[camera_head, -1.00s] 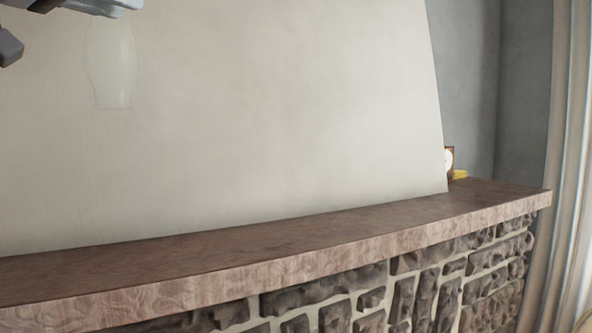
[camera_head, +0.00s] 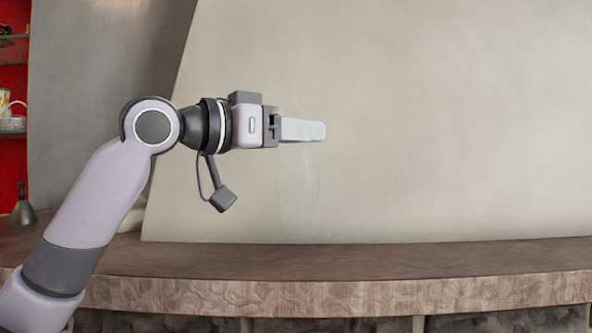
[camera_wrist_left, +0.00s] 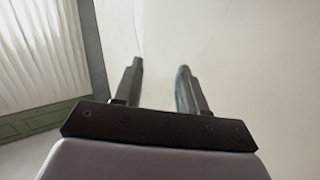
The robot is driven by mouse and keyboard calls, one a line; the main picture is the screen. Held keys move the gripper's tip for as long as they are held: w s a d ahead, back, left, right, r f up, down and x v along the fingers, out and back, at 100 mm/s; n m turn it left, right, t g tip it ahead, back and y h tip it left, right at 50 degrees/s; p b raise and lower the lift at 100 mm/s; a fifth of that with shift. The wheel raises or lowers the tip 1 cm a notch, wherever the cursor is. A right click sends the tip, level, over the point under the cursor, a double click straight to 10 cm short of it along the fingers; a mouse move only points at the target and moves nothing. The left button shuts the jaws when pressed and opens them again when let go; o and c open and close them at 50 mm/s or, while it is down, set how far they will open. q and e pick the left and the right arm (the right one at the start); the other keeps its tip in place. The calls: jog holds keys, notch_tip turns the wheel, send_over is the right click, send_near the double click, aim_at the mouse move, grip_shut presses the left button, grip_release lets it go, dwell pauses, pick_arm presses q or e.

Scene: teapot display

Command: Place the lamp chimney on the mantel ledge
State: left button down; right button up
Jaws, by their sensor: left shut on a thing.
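The lamp chimney (camera_head: 298,190) is clear glass, so faint against the pale wall that its outline barely shows. It hangs roughly upright below my left gripper (camera_head: 316,131), which is shut on its top end. Its lower end appears just above the back line of the mantel ledge (camera_head: 400,262), with no contact that I can make out. The ledge is a brown, wood-like shelf running across the lower part of the head view. In the left wrist view the two fingers (camera_wrist_left: 160,85) stand apart, and the glass between them is hardly visible. My right gripper is out of view.
A pale chimney breast (camera_head: 450,120) rises behind the ledge. A small dark metal object (camera_head: 24,207) stands at the far left, below a red shelf niche (camera_head: 12,110) with teapot-like items. The ledge is bare in the middle and on the right.

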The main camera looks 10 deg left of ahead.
aim_at(282, 165)
pick_arm(q)
notch_tip(282, 165, down, 4)
jog(key=shift+f+b, duration=0.1)
jog(key=shift+b, duration=0.35)
jog(key=shift+f, duration=0.1)
jog(key=c, duration=0.6)
grip_release()
jog(key=shift+c, duration=0.2)
